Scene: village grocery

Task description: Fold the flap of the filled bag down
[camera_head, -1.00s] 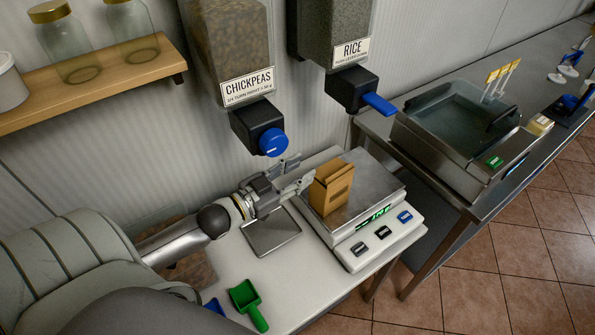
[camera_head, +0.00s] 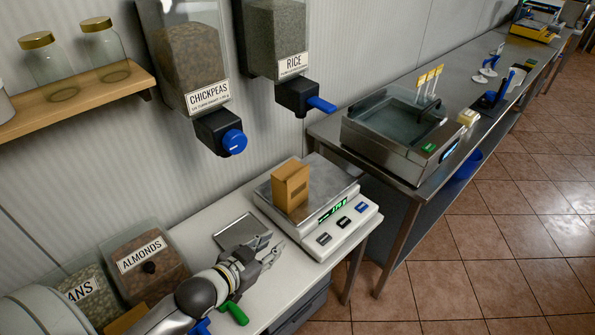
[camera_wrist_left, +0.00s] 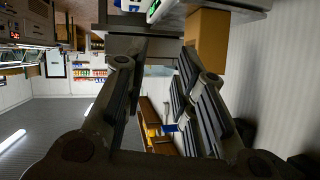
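The brown paper bag (camera_head: 291,187) stands upright on the metal plate of the scale (camera_head: 262,192). Its top edge slants, and I cannot tell clearly how its flap lies. The bag also shows at the top right of the left wrist view (camera_wrist_left: 208,40). My left gripper (camera_head: 276,248) is in front and to the left of the scale, low over the white counter, apart from the bag. Its fingers are spread with nothing between them, as the left wrist view (camera_wrist_left: 155,60) shows. My right gripper is not in view.
A flat metal plate (camera_head: 238,230) lies left of the scale. A green scoop (camera_head: 236,313) lies near my left wrist. The almonds bin (camera_head: 145,262) stands at left. The chickpeas dispenser (camera_head: 190,60) and rice dispenser (camera_head: 276,45) hang above. A steel counter (camera_head: 400,175) is at right.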

